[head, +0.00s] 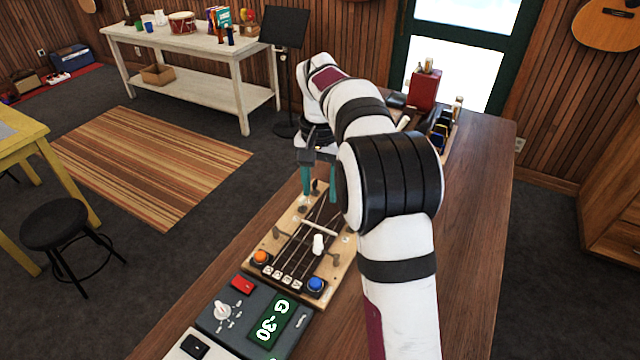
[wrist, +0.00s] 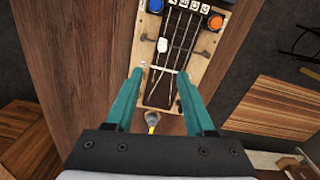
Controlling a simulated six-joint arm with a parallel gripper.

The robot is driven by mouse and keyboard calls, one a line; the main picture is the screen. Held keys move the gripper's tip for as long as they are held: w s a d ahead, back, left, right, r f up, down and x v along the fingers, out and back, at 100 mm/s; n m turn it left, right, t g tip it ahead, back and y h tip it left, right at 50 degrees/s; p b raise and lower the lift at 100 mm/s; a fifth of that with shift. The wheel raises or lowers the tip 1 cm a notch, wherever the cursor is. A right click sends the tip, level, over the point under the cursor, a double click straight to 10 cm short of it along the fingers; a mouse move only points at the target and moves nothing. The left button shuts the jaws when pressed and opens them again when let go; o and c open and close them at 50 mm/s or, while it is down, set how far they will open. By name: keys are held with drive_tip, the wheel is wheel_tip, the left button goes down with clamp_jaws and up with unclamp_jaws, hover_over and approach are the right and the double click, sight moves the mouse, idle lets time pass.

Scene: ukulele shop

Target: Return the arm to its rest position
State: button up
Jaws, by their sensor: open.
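My arm (head: 395,180) reaches from the front right over the wooden table and bends down at its far end. My gripper (head: 319,182) has two teal fingers pointing down near the far end of a stringed wooden board (head: 340,272). In the wrist view my gripper (wrist: 160,85) is open, its fingers apart with nothing held between them. Part of the board is hidden behind my arm in the head view.
A red box (head: 424,90) and a tray of small bottles (head: 440,130) stand at the table's far end. The table's right side (head: 485,200) is clear. A black music stand (head: 284,30) stands beyond.

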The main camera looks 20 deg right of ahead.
drive_tip(key=shift+r, duration=0.4)
